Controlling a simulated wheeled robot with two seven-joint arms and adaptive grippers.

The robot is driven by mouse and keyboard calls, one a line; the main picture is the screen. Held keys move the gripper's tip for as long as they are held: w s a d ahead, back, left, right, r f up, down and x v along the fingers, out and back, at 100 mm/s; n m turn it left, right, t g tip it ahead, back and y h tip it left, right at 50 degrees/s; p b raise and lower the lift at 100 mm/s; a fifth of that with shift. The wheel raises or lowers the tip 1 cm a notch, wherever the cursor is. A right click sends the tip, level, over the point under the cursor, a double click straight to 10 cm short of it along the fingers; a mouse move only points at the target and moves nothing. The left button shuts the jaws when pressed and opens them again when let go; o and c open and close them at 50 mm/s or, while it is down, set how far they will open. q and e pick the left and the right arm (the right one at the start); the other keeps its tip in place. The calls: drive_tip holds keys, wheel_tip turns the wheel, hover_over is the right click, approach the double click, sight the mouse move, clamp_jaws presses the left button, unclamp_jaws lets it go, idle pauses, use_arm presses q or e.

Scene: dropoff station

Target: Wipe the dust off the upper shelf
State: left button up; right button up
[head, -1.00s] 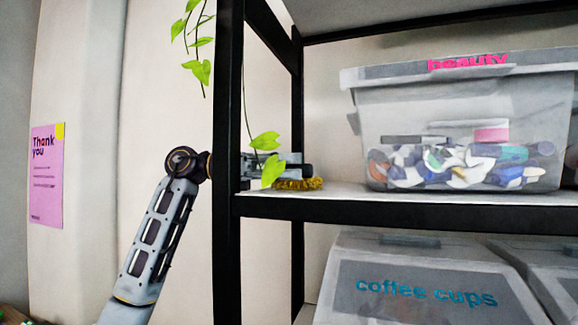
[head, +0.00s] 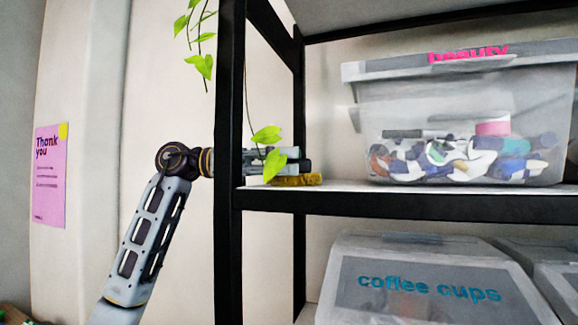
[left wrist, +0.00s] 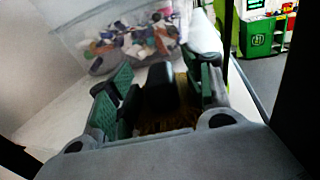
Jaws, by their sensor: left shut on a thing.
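My left gripper (head: 288,163) reaches past the black shelf post over the left end of the upper shelf (head: 340,188). It is shut on a brush with yellow-brown bristles (head: 297,180), which is held low at the shelf surface; contact is hard to tell. In the left wrist view, the green-padded fingers of the gripper (left wrist: 160,85) flank the brush's black handle, with its brown bristles (left wrist: 165,127) below. The pale shelf top (left wrist: 55,110) shows beyond. No dust can be made out. My right gripper is not in view.
A clear bin labelled beauty (head: 455,105) stands on the upper shelf, right of the brush. A coffee cups bin (head: 430,295) is below. A black post (head: 229,120) and hanging leaves (head: 266,136) are close to my left arm. Bare shelf lies between brush and bin.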

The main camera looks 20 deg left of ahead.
use_arm(q)
drive_tip(key=shift+d+f, duration=0.1)
drive_tip(key=shift+f, duration=0.2)
drive_tip(key=shift+c, duration=0.4)
drive_tip(key=shift+w, duration=0.1)
drive_tip(key=shift+w+r+p, duration=0.2)
drive_tip(key=shift+w+p, duration=0.05)
drive_tip(key=shift+p, duration=0.25)
drive_tip(key=shift+w+p, duration=0.45)
drive_tip(key=shift+w, duration=0.55)
drive_tip(key=shift+s+b, duration=0.55)
drive_tip(key=shift+s, duration=0.4)
drive_tip(key=shift+s+f, duration=0.15)
drive_tip(key=shift+s, duration=0.25)
